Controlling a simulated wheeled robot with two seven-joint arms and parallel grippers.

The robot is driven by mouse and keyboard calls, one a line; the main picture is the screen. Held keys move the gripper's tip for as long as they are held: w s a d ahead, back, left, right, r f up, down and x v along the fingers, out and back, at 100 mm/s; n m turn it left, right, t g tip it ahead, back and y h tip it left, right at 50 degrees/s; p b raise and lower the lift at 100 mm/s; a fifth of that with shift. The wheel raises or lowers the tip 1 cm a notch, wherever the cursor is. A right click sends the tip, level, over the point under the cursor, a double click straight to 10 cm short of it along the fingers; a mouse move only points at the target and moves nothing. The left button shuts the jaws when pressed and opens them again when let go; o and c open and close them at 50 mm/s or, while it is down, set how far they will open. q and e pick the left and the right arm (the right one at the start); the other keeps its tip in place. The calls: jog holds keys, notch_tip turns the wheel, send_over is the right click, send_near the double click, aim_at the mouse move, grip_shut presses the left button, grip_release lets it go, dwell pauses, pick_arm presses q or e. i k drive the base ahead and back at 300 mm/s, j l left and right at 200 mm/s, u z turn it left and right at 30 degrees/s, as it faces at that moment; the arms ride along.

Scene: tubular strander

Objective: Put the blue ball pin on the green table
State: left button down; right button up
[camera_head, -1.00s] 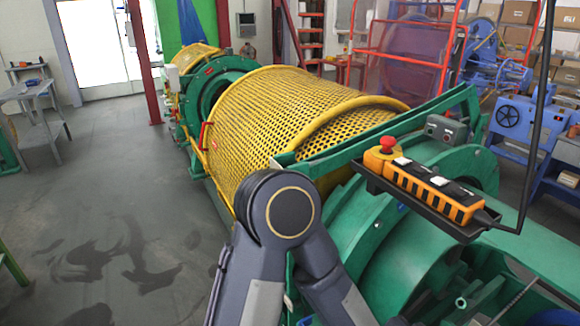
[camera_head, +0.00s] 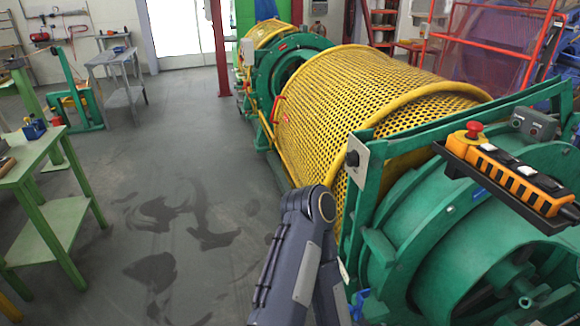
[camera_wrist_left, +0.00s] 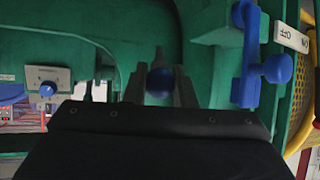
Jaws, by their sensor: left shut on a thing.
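In the left wrist view my left gripper (camera_wrist_left: 160,90) is shut on the blue ball pin. The ball (camera_wrist_left: 159,82) shows dark blue between the two fingers, and its shaft is hard to make out against the dark green machine behind. In the head view an arm link of mine stands at bottom centre, and no gripper is visible there. The green table (camera_head: 32,168) stands at the left edge of the head view, well away from the machine. My right gripper is not in view.
The green strander (camera_head: 405,225) with its yellow mesh drum (camera_head: 350,100) fills the right side. A blue ball-ended lever (camera_wrist_left: 277,68) is beside my left gripper. A small blue object (camera_head: 35,129) sits on the green table. Grey floor (camera_head: 170,190) lies open between table and machine.

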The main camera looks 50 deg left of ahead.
aim_at(30, 155)
jog(key=k+u, duration=0.25)
jog(key=k+j+u, duration=0.15)
jog(key=k+u, duration=0.25)
jog(key=u, duration=2.35)
jog(key=i+l+u, duration=0.1)
jog(key=u, duration=0.3)
jog(key=i+l+u, duration=0.2)
jog(key=u, duration=0.25)
jog(key=i+l+u, duration=0.2)
jog(key=u, duration=0.2)
jog(key=i+l+u, duration=0.1)
jog(key=l+u, duration=0.15)
jog(key=u, duration=0.15)
jog(key=i+l, duration=0.1)
jog(key=l, duration=0.35)
jog(key=i+l, duration=0.15)
jog(key=l, duration=0.3)
jog(key=i+l, duration=0.1)
jog(key=l, duration=0.3)
jog(key=i+l, duration=0.15)
jog(key=l, duration=0.3)
jog(key=i+l, duration=0.1)
jog(key=l, duration=0.35)
jog(key=i+l, duration=0.15)
jog(key=l, duration=0.3)
jog(key=i+l, duration=0.1)
jog(key=l, duration=0.35)
